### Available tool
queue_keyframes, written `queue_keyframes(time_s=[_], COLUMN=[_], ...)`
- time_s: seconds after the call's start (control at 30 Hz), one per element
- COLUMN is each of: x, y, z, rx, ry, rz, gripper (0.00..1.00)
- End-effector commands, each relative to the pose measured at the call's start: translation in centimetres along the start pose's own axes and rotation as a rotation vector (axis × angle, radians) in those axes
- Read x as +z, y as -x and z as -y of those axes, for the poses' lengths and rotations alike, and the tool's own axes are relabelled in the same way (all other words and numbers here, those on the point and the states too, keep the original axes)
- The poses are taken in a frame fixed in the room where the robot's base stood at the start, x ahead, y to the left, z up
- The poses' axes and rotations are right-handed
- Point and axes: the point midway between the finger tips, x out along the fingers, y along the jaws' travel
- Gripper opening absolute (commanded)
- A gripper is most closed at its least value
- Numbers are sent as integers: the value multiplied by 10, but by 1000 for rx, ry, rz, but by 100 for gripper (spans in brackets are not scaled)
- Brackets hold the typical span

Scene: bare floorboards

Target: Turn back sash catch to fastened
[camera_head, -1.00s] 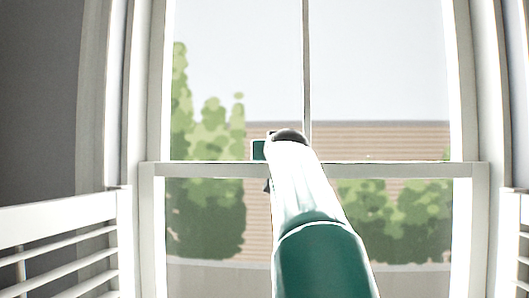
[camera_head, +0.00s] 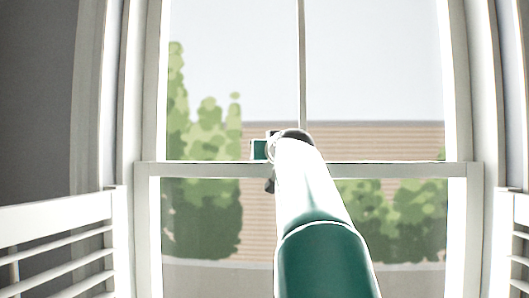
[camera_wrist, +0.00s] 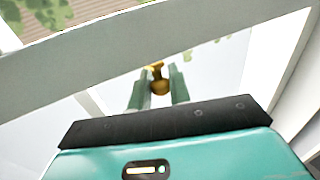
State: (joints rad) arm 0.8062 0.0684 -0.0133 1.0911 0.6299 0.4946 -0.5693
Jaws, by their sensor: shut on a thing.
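The brass sash catch (camera_wrist: 158,78) shows in the wrist view as a small golden knob between the two green fingers of my gripper (camera_wrist: 161,86). The fingers are shut on it, one on each side. The catch's base and the way its lever points cannot be made out. In the head view my arm hides the catch, and only a green bit of my gripper (camera_head: 259,149) shows left of the arm's end, just above the window's meeting rail (camera_head: 400,170).
The window's upper sash has a thin vertical bar (camera_head: 301,60). White slatted panels stand at the left (camera_head: 55,220) and right (camera_head: 506,235) of the window. Bushes and a brown wall show through the glass.

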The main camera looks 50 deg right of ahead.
Motion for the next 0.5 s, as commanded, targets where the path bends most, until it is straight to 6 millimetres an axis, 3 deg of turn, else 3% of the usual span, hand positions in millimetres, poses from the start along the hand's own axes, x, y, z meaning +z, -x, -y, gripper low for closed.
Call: queue_keyframes(time_s=[0.5], x=[0], y=[8], z=[-12], rx=[-224], ry=[1], rz=[-1], gripper=[0])
